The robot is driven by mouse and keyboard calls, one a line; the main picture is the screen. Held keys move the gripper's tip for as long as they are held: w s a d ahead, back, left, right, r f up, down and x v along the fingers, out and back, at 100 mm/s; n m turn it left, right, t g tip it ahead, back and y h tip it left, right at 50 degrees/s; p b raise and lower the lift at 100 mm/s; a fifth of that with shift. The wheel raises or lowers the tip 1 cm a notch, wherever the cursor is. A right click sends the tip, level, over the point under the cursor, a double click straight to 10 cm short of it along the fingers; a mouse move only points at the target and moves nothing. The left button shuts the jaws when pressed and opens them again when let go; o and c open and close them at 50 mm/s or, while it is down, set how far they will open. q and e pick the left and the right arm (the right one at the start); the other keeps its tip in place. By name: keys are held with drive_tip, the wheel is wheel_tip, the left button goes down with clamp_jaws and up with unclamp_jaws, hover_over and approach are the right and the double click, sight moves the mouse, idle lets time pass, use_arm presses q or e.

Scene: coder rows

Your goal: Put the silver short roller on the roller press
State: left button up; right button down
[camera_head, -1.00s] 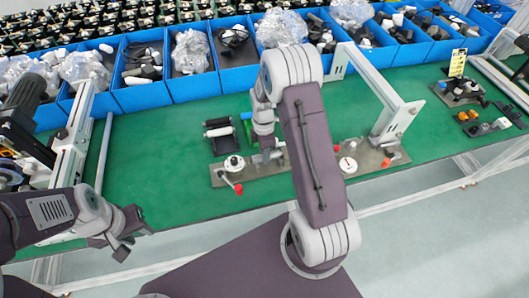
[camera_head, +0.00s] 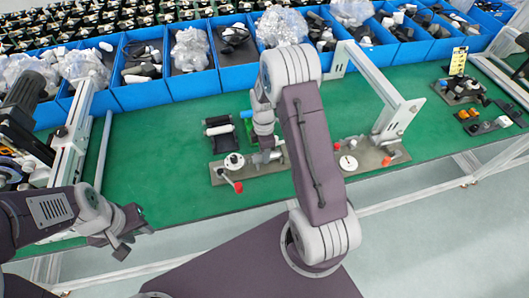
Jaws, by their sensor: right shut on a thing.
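The roller press (camera_head: 222,178) is a grey metal plate with a white round dial and a red-knobbed lever, on the green table. My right gripper (camera_head: 266,157) points down over the right part of this plate. It is shut on the silver short roller, which is small and mostly hidden by the fingers and arm. I cannot tell whether the roller touches the plate. My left gripper (camera_head: 132,238) is open and empty at the table's front left edge, well away from the press.
A black holder with a white roller (camera_head: 219,131) stands behind the press. A second plate with a dial (camera_head: 348,163) and a metal frame (camera_head: 398,118) stand to the right. Blue bins (camera_head: 190,86) line the back. The green table (camera_head: 150,165) is clear left of the press.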

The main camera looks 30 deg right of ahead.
drive_tip(key=shift+f, duration=0.25)
idle(0.3)
drive_tip(key=c, duration=1.1)
unclamp_jaws()
drive_tip(key=shift+o, duration=0.2)
drive_tip(key=r, duration=0.9)
drive_tip(key=shift+w+d+b, duration=0.1)
drive_tip(key=shift+w+b, duration=0.25)
